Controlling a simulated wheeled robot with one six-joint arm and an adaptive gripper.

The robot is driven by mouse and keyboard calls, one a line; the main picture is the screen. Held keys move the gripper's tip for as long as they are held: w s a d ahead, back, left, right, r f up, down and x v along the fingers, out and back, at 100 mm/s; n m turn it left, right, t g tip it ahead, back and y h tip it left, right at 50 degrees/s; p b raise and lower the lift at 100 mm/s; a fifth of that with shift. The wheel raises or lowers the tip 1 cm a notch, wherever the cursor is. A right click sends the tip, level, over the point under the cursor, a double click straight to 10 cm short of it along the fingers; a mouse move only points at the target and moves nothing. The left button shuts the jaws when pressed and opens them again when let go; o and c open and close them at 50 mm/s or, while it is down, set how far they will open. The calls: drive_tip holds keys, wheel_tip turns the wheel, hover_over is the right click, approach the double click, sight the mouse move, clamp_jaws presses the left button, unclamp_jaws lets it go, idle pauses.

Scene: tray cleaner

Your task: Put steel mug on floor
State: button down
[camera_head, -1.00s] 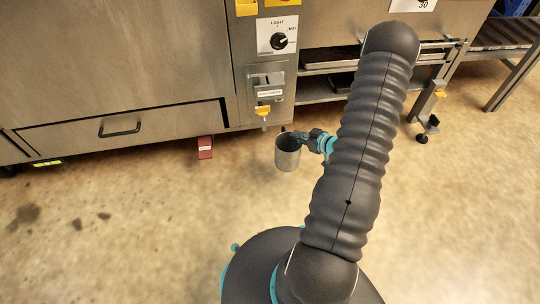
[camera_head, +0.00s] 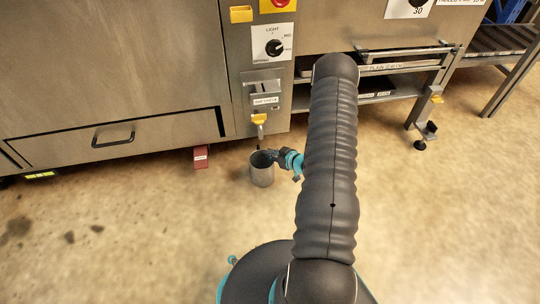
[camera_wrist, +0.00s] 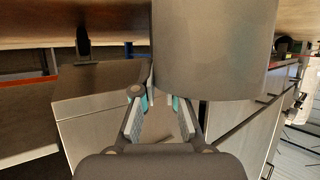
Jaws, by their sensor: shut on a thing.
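The steel mug (camera_head: 262,174) is a grey metal cylinder. In the head view it is upright, in front of the steel machine and below its yellow-handled tap. My gripper (camera_head: 272,155) is shut on it at the upper right of its rim. Whether its base touches the floor (camera_head: 150,240) or hangs above it is unclear. In the wrist view the mug (camera_wrist: 213,50) fills the upper middle, just past my gripper's fingers (camera_wrist: 160,110). The exact contact between fingers and mug is hard to see.
The steel machine (camera_head: 100,70) with a drawer stands behind the mug. A red block (camera_head: 200,158) is at its foot, left of the mug. A metal shelf frame (camera_head: 425,100) stands to the right. The floor at left and front is open.

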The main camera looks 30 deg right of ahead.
drive_tip(key=shift+f, duration=0.2)
drive_tip(key=c, duration=1.2)
unclamp_jaws()
drive_tip(key=shift+c, duration=0.2)
drive_tip(key=shift+r, duration=0.15)
